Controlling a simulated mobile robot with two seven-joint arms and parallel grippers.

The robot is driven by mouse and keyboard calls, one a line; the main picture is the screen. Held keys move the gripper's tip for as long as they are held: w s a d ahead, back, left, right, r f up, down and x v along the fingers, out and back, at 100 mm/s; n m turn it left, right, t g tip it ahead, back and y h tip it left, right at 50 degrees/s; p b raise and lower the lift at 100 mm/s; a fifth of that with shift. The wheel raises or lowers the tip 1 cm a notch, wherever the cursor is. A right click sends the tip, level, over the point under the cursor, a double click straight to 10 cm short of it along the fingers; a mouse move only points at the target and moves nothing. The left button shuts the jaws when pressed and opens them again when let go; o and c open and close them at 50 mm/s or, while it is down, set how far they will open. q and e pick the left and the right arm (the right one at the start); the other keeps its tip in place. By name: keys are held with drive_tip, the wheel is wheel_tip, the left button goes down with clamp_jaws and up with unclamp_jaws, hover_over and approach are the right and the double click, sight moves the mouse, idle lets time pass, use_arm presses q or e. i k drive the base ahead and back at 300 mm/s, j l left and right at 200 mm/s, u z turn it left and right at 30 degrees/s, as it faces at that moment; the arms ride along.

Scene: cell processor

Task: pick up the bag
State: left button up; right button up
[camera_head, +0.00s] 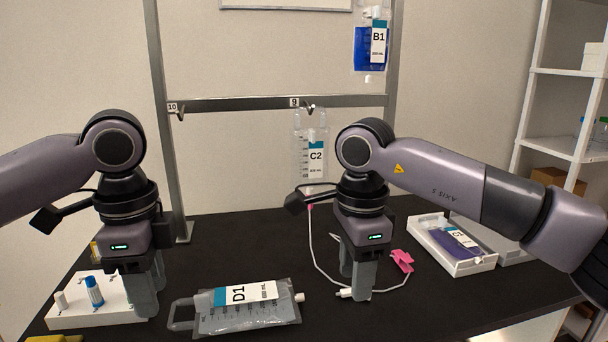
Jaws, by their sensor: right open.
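A clear bag labelled D1 (246,318) lies flat on the black table between my grippers, its loop handle to the left. A bag labelled C2 (302,150) hangs from hook 9 on the metal frame. A blue-filled bag labelled B1 (366,50) hangs higher up at the right. A purple bag labelled C1 (455,238) lies in a white tray. My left gripper (152,284) points down left of bag D1, over the white rack; its finger gap is unclear. My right gripper (354,272) is open, pointing down right of bag D1, with white tubing by its fingertips.
Thin white tubing (312,250) with a pink clamp (402,261) curves around my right gripper. A white rack (75,316) with a blue-capped tube (94,291) stands at the left. A second white tray stands at the right. Table behind bag D1 is clear.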

sight(222, 310)
drive_tip(key=k, duration=1.1)
